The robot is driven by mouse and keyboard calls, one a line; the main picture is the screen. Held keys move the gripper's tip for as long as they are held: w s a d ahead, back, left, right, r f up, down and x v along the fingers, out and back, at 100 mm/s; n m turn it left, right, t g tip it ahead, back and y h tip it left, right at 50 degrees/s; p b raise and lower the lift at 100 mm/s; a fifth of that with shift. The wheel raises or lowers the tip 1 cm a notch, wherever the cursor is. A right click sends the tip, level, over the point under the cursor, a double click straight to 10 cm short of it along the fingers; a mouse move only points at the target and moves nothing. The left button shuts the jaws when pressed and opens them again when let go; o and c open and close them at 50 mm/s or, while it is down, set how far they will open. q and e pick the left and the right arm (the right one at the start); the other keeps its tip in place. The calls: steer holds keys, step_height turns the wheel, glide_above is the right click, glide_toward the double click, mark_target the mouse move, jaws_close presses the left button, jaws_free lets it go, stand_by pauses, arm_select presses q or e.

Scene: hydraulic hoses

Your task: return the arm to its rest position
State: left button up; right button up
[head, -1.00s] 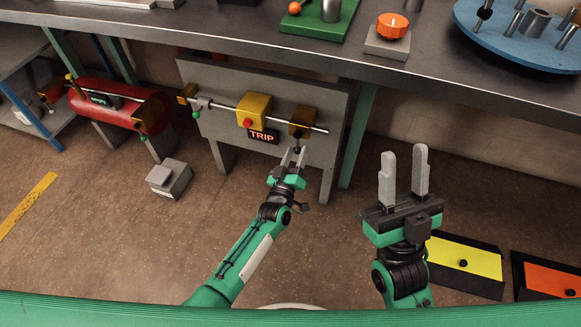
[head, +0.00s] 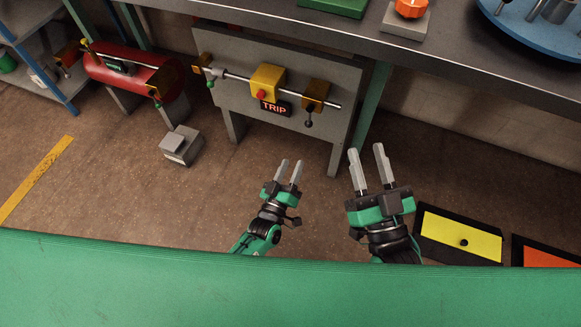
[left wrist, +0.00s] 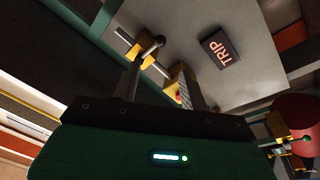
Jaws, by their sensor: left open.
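My left gripper (head: 290,172) is open and empty in the head view, over the floor below and in front of the grey panel. Its two fingers also show in the left wrist view (left wrist: 160,88), with the panel beyond them. My right gripper (head: 367,168) stands to the right, fingers pointing up and apart, with nothing between them. The grey panel (head: 230,107) carries a pipe, a yellow box (head: 267,82) with a red button, a lit TRIP sign (head: 274,108) and a black-knobbed lever (head: 310,122). The left gripper is apart from all of these.
A red tank (head: 130,92) stands at the left, with a grey pedal-like box (head: 181,146) on the floor. The dark workbench (head: 300,30) runs above the panel. Yellow (head: 460,237) and orange (head: 545,254) floor boxes lie at the lower right.

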stand_by(0.4)
